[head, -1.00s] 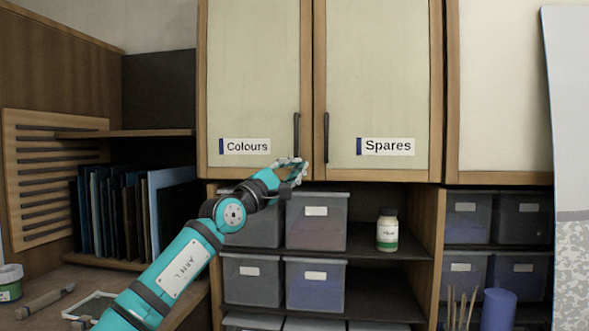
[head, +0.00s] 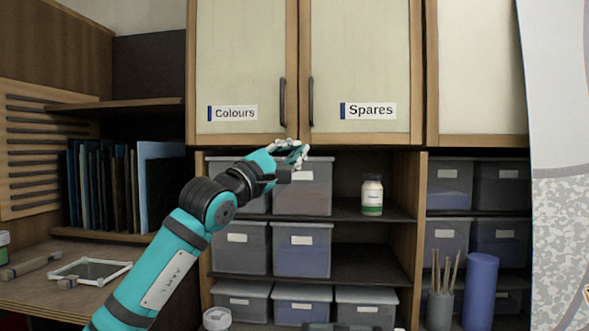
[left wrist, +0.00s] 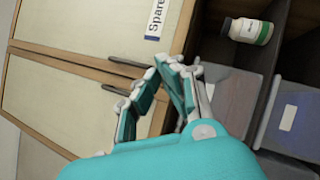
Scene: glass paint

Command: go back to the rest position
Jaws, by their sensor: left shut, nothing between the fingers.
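My left gripper (head: 300,152) is shut and empty in the head view. It is just below the bottom edge of the "Colours" cupboard door (head: 240,70), in front of the upper shelf with its grey bins. In the left wrist view the fingers of the same gripper (left wrist: 170,65) come together at their tips with nothing between them. The "Colours" and "Spares" (head: 362,65) doors are both shut, and the gripper is apart from their dark handles. My right gripper does not show in either view.
A white jar with a green band (head: 372,195) stands on the upper shelf, right of the gripper. A worktop at the left bears a glass frame (head: 90,271). A brush pot (head: 440,308) and a blue cylinder (head: 480,290) stand at the lower right.

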